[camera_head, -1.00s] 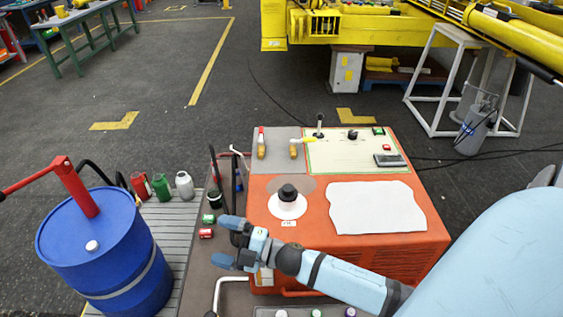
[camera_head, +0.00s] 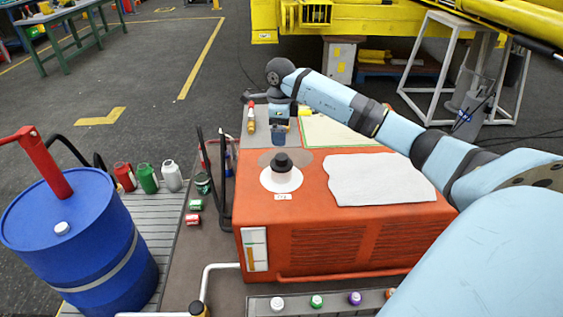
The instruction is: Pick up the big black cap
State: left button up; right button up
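The big black cap (camera_head: 282,163) sits on a white round base on top of the orange machine (camera_head: 340,235). My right arm reaches in from the right across the back of the machine. My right gripper (camera_head: 280,132) hangs downward just behind the cap in the picture, apart from it. Its blue fingers overlap in this view, so their opening cannot be told. Nothing is visibly held. My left gripper is not in view.
A white cloth or sheet (camera_head: 380,180) lies on the machine's right side. Red-and-yellow handles (camera_head: 251,120) stand at its back left. A blue barrel (camera_head: 75,240) stands at left, with several bottles (camera_head: 148,178) behind it. Small coloured caps (camera_head: 316,301) line a front tray.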

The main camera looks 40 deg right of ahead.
aim_at(282, 156)
notch_tip(282, 156, down, 6)
jog(key=shift+r, duration=0.1)
jog(key=shift+d+f+b, duration=0.1)
jog(key=shift+f+b, duration=0.35)
jog(key=shift+f, duration=2.3)
jog(key=c, duration=1)
